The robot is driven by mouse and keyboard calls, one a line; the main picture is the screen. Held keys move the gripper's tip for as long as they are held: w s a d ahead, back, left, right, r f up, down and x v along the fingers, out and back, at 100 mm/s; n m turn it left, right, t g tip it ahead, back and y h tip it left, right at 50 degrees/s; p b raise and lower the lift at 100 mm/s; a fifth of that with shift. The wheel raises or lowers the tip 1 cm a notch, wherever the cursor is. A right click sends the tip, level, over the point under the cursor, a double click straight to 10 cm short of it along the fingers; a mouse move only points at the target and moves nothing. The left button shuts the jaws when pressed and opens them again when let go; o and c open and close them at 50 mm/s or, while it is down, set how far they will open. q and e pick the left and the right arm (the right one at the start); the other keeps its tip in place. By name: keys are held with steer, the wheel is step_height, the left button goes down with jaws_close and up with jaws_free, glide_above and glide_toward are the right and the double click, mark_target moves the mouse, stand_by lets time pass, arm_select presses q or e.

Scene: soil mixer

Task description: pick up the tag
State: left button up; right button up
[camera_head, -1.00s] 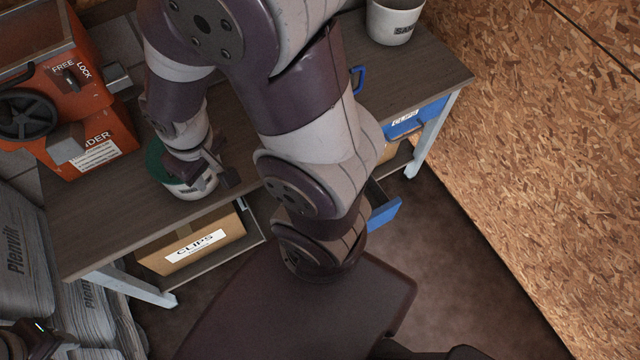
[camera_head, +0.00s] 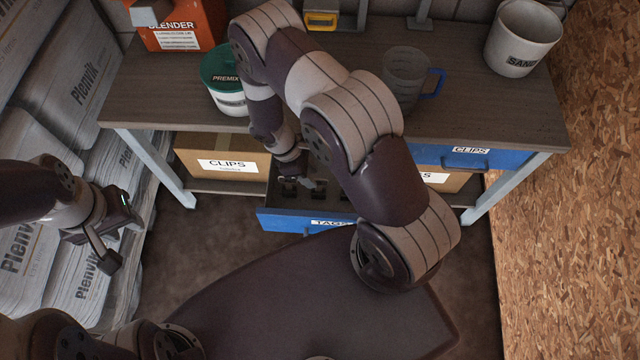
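A blue-fronted drawer labelled TAGS (camera_head: 283,222) stands open under the table. Small dark shapes lie in its dark insert, too small and shaded for me to tell a tag among them. My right gripper (camera_head: 303,183) points down at the drawer's interior, with its fingers close to these shapes. I cannot tell whether it is open or holds something. My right arm hides the right part of the drawer. My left gripper (camera_head: 122,245) is at the left, away from the drawer in front of the stacked bags. Its fingers look apart and empty.
On the table (camera_head: 150,95) stand a green-lidded PREMIX pot (camera_head: 228,100), a clear jug (camera_head: 405,75) with a blue handle, a SAND pot (camera_head: 522,40) and an orange blender (camera_head: 185,28). A CLIPS box (camera_head: 225,160) is left of the drawer. Plenvik bags (camera_head: 75,95) fill the left.

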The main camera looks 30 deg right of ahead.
mark_target(319, 183)
steer(key=x, duration=0.5)
steer(key=shift+s+d+f, duration=0.1)
steer(key=shift+d+f, duration=0.05)
steer(key=shift+d, duration=0.15)
jaws_close()
step_height(319, 183, up, 10)
steer(key=shift+r+p, duration=0.1)
steer(key=shift+p, duration=0.4)
